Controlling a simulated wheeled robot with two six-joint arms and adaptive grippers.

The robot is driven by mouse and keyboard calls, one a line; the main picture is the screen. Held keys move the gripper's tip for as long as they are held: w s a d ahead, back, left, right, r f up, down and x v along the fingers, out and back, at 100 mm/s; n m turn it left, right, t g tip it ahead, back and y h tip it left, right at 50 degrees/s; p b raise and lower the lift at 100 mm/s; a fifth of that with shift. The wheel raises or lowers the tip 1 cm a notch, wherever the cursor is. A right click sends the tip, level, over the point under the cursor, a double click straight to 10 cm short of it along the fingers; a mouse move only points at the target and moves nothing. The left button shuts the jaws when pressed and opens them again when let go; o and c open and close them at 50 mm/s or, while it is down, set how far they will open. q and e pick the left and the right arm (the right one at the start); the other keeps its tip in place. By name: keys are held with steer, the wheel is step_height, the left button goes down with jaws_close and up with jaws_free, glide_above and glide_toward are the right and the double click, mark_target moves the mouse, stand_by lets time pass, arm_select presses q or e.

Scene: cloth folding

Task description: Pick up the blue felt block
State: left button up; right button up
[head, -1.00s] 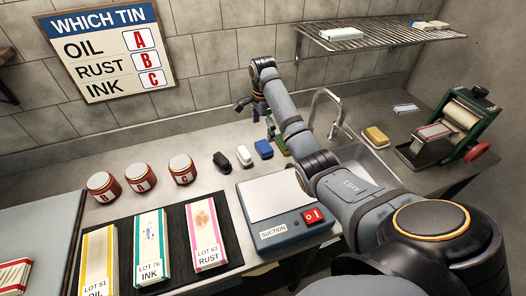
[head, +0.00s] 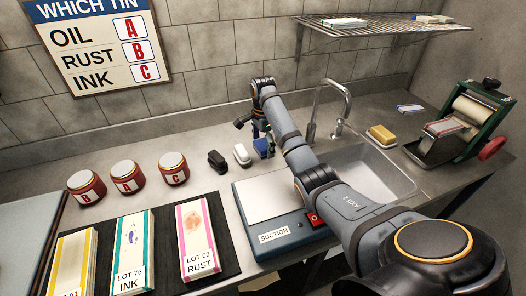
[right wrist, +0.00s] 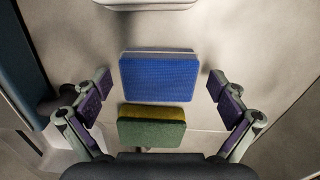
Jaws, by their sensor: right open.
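The blue felt block (head: 261,148) stands on the metal counter, to the right of a white block, partly hidden by my right gripper in the head view. In the right wrist view the blue felt block (right wrist: 159,77) lies ahead, between and a little beyond the open fingers of my right gripper (right wrist: 160,103). The fingers are apart from it on both sides. My right gripper (head: 257,130) shows in the head view just above and behind the block. My left gripper is not in view.
A green and yellow sponge (right wrist: 152,126) sits close to the blue block, on the near side in the wrist view. A white block (head: 242,155) and a black block (head: 217,162) stand to the left. The suction box (head: 270,205) is in front; the sink (head: 375,170) is right.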

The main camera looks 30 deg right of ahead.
mark_target(263, 144)
steer(key=shift+s+r, duration=0.1)
steer(key=shift+r, duration=0.05)
steer(key=shift+c, duration=1.3)
steer(key=c, duration=0.9)
steer(key=shift+c, duration=0.2)
steer(key=shift+r, duration=0.35)
step_height(263, 144, up, 3)
steer(key=shift+f+p, duration=0.2)
steer(key=shift+p, duration=0.55)
steer(key=s+a+r+p, duration=0.8)
steer(key=s+p, duration=0.3)
steer(key=p, duration=0.9)
steer(key=shift+a+r, duration=0.2)
steer(key=shift+r, duration=0.6)
